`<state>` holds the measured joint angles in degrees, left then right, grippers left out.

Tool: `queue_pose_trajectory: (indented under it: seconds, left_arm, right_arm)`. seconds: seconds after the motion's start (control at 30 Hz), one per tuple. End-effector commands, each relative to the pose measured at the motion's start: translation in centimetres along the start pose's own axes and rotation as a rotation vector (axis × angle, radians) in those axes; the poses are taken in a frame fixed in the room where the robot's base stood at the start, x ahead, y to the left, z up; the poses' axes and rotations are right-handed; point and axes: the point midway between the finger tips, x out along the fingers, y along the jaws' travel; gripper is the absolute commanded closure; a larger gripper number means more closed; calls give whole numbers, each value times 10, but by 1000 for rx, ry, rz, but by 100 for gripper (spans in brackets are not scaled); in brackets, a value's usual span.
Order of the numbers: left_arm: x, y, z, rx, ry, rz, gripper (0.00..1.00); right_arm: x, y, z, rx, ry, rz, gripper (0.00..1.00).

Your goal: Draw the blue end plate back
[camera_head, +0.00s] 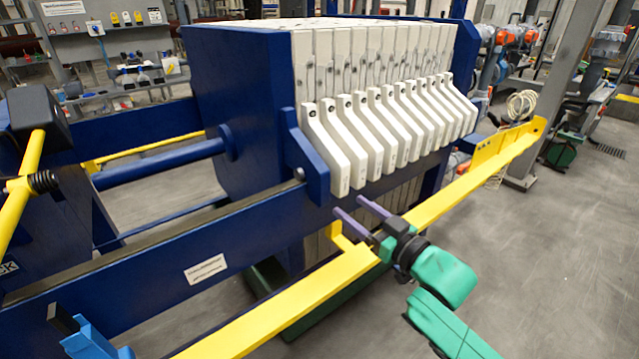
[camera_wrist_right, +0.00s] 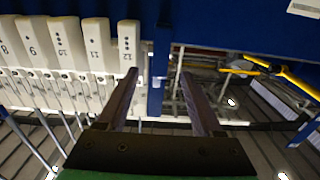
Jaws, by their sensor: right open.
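The blue end plate (camera_head: 240,85) is a large upright block against the left end of the white filter plates (camera_head: 365,60). A blue arm-like bracket (camera_head: 303,155) on its near side reaches down to the blue side beam. My right gripper (camera_head: 351,207) is open and empty, its two purple fingers pointing at the press just below and right of that bracket. In the right wrist view the spread fingers (camera_wrist_right: 160,88) have a blue upright part between them; I cannot tell if it belongs to the end plate. A light-blue part at the lower left (camera_head: 88,342) seems to be my left gripper; its jaws are unclear.
A yellow rail (camera_head: 300,300) runs along the near side of the press, below my right gripper. White numbered plate handles (camera_head: 335,150) stand right of the bracket. A blue ram rod (camera_head: 160,162) meets the end plate from the left. Grey floor at right is open.

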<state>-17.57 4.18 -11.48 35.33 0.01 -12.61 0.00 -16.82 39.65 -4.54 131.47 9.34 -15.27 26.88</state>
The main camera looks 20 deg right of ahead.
Motion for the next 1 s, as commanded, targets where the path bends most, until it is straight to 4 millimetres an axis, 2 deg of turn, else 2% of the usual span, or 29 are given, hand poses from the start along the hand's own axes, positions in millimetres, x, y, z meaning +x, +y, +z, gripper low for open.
queue_pose_trajectory:
  seconds: [0.4, 0.57, 0.8, 0.97, 1.0]
  left_arm:
    - [-18, -4, -7, 4, 8, -6, 28]
    - [-20, -5, -8, 3, 10, -6, 28]
    - [-20, -6, -8, 2, 10, -8, 28]
    - [-20, -6, -8, 1, 10, -8, 28]
    - [-20, -6, -8, 1, 10, -8, 28]
  right_arm:
    - [95, 1, -2, 1, 1, 2, 32]
    - [112, 0, 0, 1, -1, 1, 32]
    - [113, 0, 1, 0, -1, 1, 32]
    - [113, 0, 1, 0, -1, 1, 94]
    - [113, 0, 1, 0, -1, 1, 100]
